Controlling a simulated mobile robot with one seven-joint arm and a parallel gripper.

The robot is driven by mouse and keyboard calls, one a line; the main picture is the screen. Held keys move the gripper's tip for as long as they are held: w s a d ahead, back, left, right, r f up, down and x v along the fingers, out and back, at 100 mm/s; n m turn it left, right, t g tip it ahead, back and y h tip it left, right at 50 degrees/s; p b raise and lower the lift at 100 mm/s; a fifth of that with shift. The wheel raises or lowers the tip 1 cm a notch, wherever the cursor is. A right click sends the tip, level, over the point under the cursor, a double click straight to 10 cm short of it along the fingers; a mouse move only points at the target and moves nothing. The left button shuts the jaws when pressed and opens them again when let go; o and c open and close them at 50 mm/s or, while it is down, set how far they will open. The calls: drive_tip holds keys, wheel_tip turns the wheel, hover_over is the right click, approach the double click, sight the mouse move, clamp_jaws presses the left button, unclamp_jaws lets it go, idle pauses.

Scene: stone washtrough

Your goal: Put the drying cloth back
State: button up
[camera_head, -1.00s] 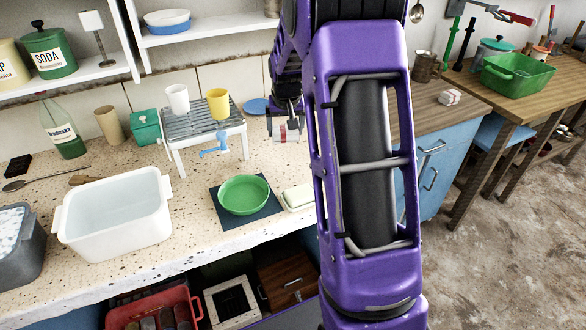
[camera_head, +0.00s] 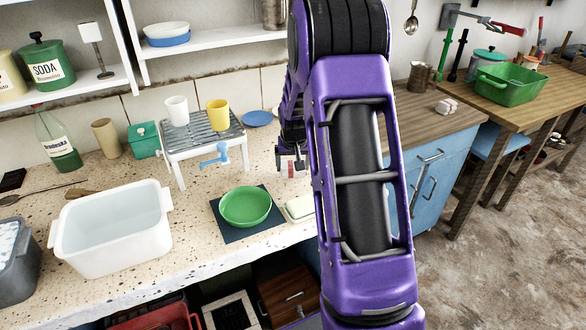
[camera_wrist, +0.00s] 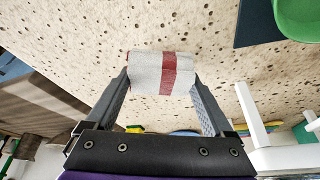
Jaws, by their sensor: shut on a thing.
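The drying cloth is a small grey-white roll with a red stripe (camera_wrist: 150,72). In the wrist view it lies crosswise between the two fingertips of my gripper (camera_wrist: 162,82), which is shut on it. In the head view my gripper (camera_head: 291,162) points down over the speckled counter, right of the white draining rack (camera_head: 205,134) and behind the green bowl (camera_head: 245,206). Only part of the cloth (camera_head: 290,171) shows there beside my arm. I cannot tell whether the cloth touches the counter.
The rack holds a white cup (camera_head: 176,110) and a yellow cup (camera_head: 218,114). The bowl stands on a dark mat (camera_head: 232,236), beside a pale dish (camera_head: 300,208). A white basin (camera_head: 112,255) is at left. A small white-and-red bundle (camera_head: 447,106) lies on the wooden top at right.

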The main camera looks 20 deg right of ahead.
drive_tip(key=shift+f, duration=0.5)
drive_tip(key=shift+f, duration=0.2)
drive_tip(key=o, duration=1)
drive_tip(key=shift+o, duration=0.2)
drive_tip(key=shift+r, duration=0.1)
drive_tip(key=shift+r, duration=0.25)
drive_tip(key=p+v, duration=0.1)
drive_tip(key=v, duration=1)
drive_tip(key=shift+s+r, duration=0.2)
drive_tip(key=shift+r, duration=0.15)
